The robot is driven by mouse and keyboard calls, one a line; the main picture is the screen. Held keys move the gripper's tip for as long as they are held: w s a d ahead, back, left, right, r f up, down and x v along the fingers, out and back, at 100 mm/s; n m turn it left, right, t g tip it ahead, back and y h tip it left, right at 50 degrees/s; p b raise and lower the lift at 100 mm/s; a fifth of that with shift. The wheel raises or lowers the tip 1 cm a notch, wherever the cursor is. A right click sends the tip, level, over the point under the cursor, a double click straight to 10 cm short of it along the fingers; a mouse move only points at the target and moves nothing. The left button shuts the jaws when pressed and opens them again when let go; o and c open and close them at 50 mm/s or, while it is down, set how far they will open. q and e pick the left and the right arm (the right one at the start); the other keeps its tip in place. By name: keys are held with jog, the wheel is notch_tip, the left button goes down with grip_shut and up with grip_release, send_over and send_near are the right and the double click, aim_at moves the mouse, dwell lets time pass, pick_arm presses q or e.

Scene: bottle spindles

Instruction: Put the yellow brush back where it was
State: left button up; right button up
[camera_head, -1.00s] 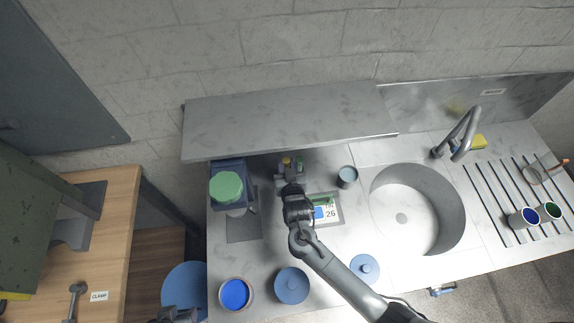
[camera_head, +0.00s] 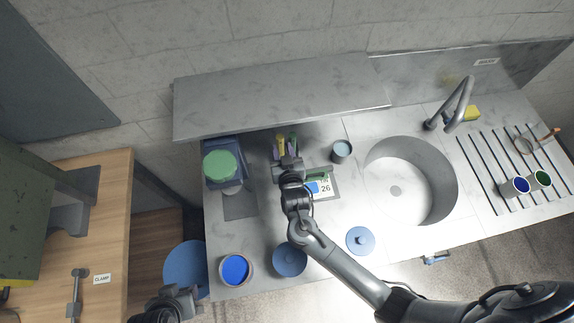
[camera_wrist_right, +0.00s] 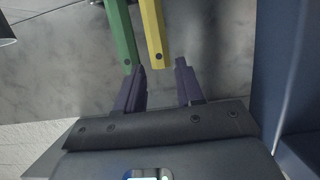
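The yellow brush (camera_head: 280,146) is at the back of the counter, under the front edge of the metal shelf. In the right wrist view its yellow handle (camera_wrist_right: 153,35) lies just beyond the fingertips, between them and clear of both. A green handle (camera_wrist_right: 120,35) is close beside it, and also shows in the head view (camera_head: 293,141). The far ends of both are out of the wrist view. My right gripper (camera_wrist_right: 161,75) is open and empty; it also shows in the head view (camera_head: 287,161). My left gripper (camera_head: 172,298) is at the lower left, away from the brushes; its fingers are unclear.
The metal shelf (camera_head: 280,95) overhangs the back. A blue container (camera_head: 222,168) with a green round top stands left of my right gripper. A small grey-blue cup (camera_head: 342,151) and a display panel (camera_head: 322,187) are to the right. The sink (camera_head: 412,180) lies farther right.

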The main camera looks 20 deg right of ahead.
jog(key=s+d+r+n+g+y, duration=0.1)
jog(key=s+g, duration=0.4)
jog(key=s, duration=0.8)
jog(key=s+d+r+n+g+y, duration=0.2)
jog(key=s+d+n+g, duration=0.1)
jog(key=s, duration=1.1)
jog(key=d+g, duration=0.1)
jog(key=g, duration=0.1)
jog(key=shift+s+d+n+g, duration=0.2)
jog(key=shift+d+n+g, duration=0.1)
